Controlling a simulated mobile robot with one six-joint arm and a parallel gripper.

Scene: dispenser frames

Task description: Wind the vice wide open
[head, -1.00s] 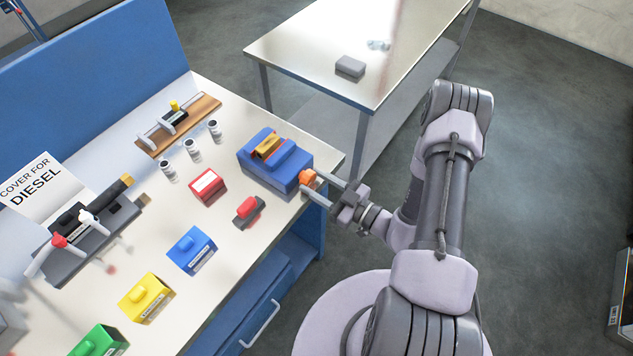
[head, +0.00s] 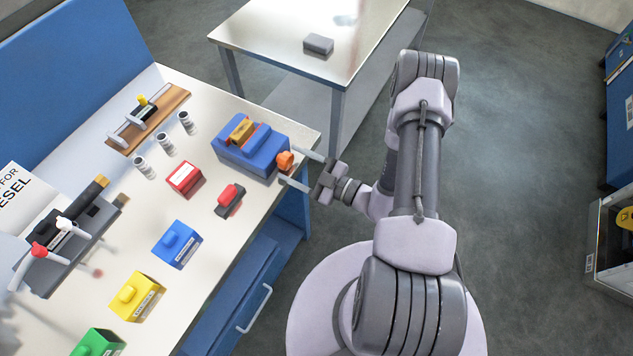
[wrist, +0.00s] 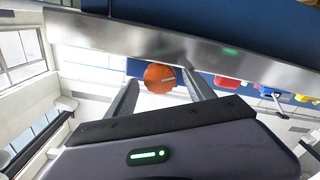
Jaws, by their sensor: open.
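The blue vice (head: 262,165) stands at the bench's right end. A yellow-brown block (head: 242,130) sits in its top, between the jaws as far as I can tell. Its round orange knob (head: 285,160) sticks out on the right side, facing my arm. My gripper (head: 296,166) is open, with one finger on each side of the knob at the fingertips. In the wrist view, the orange knob (wrist: 159,78) shows between the two spread fingers, with a visible gap at the left finger. Contact with the right finger is unclear.
A red block (head: 186,179) and a red-topped dark piece (head: 230,199) lie left of the vice. Several small jars (head: 166,145) stand behind them. A separate metal table (head: 270,45) with a grey block (head: 318,44) is beyond. The floor right of my arm is clear.

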